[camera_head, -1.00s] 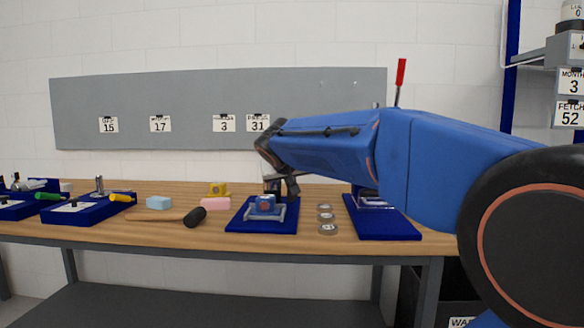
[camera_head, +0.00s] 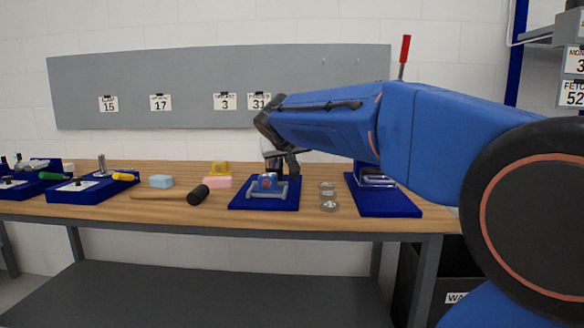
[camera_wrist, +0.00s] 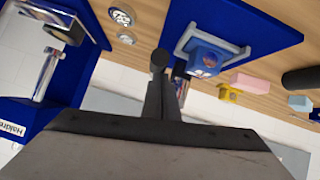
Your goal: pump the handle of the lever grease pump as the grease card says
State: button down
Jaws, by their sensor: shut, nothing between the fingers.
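A lever with a red grip (camera_head: 404,50) stands nearly upright behind my arm, above the right-hand blue base (camera_head: 385,205). Its lower end is hidden, so I cannot tell what it joins. A small wall card (camera_head: 224,101) appears to read grease, with the number 3. My gripper (camera_head: 290,166) points down just behind a blue block in a grey bracket (camera_head: 268,182). In the wrist view my gripper (camera_wrist: 165,95) is shut and empty, its fingers close together. A dark round knob (camera_wrist: 159,58) shows at their end; I cannot tell whether they touch it.
A black-headed mallet (camera_head: 198,194), a pink block (camera_head: 218,182) and a light-blue block (camera_head: 160,181) lie to the left. More blue stations (camera_head: 85,192) stand at the far left. The front bench edge is clear.

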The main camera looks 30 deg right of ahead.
jog(key=f+v, duration=0.1)
jog(key=v, duration=0.9)
jog(key=shift+s+a+r, duration=0.25)
jog(key=shift+s+a, duration=0.15)
jog(key=shift+a, duration=0.05)
jog(key=shift+f, duration=0.1)
dwell(0.4)
jog(key=s+a+f+n+g+y, duration=0.1)
jog(key=s+a+f+y, duration=0.1)
jog(key=s+f, duration=0.7)
jog(key=s+a+f+n+g+y, duration=0.2)
jog(key=s+a+f, duration=0.2)
jog(key=s+f, duration=0.5)
jog(key=s+a+f+n+g+y, duration=0.1)
jog(key=s+a+f+n+y, duration=0.1)
jog(key=s+f, duration=0.7)
notch_tip(320, 180, down, 7)
jog(key=shift+s+a+r+y, duration=0.15)
jog(key=shift+s+a+y, duration=0.25)
jog(key=shift+a, duration=0.35)
